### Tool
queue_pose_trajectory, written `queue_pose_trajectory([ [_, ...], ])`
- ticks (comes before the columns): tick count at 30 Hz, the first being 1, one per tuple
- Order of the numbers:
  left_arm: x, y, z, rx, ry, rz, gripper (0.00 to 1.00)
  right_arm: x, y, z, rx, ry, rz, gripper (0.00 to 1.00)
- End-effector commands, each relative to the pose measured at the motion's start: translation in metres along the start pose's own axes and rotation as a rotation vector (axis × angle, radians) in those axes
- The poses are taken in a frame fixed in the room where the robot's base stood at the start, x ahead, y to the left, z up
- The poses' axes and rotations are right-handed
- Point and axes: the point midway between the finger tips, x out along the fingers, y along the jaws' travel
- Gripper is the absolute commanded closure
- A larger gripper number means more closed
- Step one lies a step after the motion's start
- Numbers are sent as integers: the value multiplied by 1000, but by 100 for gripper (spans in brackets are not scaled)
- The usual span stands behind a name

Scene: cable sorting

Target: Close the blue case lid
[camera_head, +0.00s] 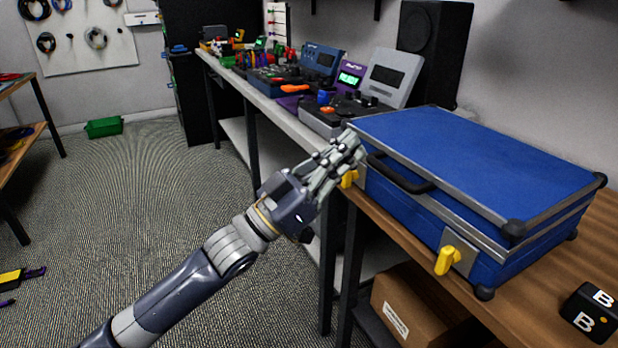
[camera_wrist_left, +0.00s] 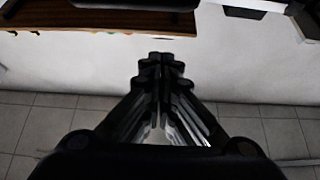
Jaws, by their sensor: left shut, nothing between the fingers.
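The blue case (camera_head: 470,200) sits on the wooden table at the right in the head view. Its lid (camera_head: 480,150) is down on the base, with a thin seam along the front. A dark handle (camera_head: 400,175) and a yellow latch (camera_head: 448,260) show on its front, and a second yellow latch (camera_head: 349,179) is partly behind my gripper. My left gripper (camera_head: 350,145) is shut and empty at the case's near left corner; I cannot tell if it touches. In the left wrist view its fingers (camera_wrist_left: 160,62) are together. My right gripper is not in view.
A black cube marked B (camera_head: 592,314) lies on the table (camera_head: 535,300) to the right of the case. Several electronic devices (camera_head: 335,100) stand on the bench beyond the case. A cardboard box (camera_head: 415,310) is below the table. The floor at left is mostly open.

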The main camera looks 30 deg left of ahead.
Motion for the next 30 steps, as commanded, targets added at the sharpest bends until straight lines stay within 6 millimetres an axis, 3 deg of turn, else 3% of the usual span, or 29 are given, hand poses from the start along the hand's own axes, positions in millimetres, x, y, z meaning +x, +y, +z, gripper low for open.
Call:
queue_pose_trajectory([
  [13,-58,0,-1,-2,-2,-1,100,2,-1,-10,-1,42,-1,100],
  [26,-73,0,-2,0,-1,-1,100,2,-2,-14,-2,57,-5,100],
  [30,-78,-3,20,1,-64,-51,100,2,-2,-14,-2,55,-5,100],
])
